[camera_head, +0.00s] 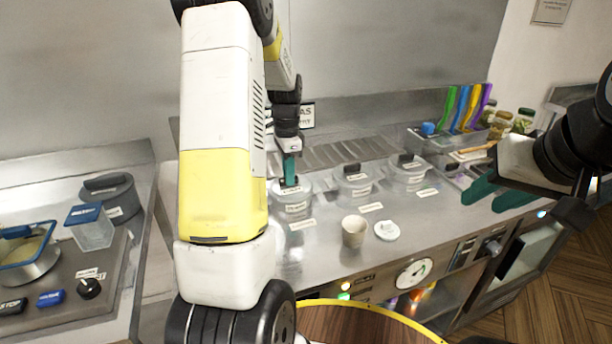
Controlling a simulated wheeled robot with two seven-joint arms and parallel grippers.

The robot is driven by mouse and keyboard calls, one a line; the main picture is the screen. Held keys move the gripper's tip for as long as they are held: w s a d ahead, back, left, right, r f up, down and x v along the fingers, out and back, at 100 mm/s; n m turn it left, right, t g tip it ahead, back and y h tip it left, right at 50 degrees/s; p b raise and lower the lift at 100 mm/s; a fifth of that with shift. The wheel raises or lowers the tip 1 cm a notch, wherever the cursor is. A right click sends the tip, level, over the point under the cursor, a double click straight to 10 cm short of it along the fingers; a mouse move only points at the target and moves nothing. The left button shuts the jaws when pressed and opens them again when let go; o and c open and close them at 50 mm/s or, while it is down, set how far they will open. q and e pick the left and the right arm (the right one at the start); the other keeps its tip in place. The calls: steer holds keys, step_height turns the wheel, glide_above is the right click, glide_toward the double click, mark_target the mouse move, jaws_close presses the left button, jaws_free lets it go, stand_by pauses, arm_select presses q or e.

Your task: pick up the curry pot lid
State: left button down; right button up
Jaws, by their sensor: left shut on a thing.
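Three clear pots with lids stand in a row on the steel counter, and their labels are too small to read. My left gripper (290,182) points down at the leftmost pot (294,208) and is shut on the handle of its lid (277,189). This lid sits on or just at the pot's rim; I cannot tell if there is a gap. The middle lid (353,175) and the right lid (409,164) rest on their pots. My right gripper (498,194) is open and empty, above the counter's front right.
A beige cup (354,231) and a small white round lid (387,231) stand on the counter's front. A bin with coloured utensils (460,108) and jars (501,124) are at the back right. A fryer station (58,285) is at left. A round wooden surface (365,325) is below.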

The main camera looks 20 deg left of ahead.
arm_select(q)
steer(key=shift+r, duration=0.1)
steer(key=shift+r, duration=0.65)
step_height(320, 180, up, 2)
steer(key=shift+r, duration=0.2)
steer(key=s+d+r, duration=0.1)
steer(key=s+d, duration=0.9)
steer(key=s, duration=0.2)
steer(key=shift+d+r, duration=0.15)
steer(key=shift+r, duration=1)
steer(key=shift+d+r, duration=0.15)
steer(key=shift+r, duration=1)
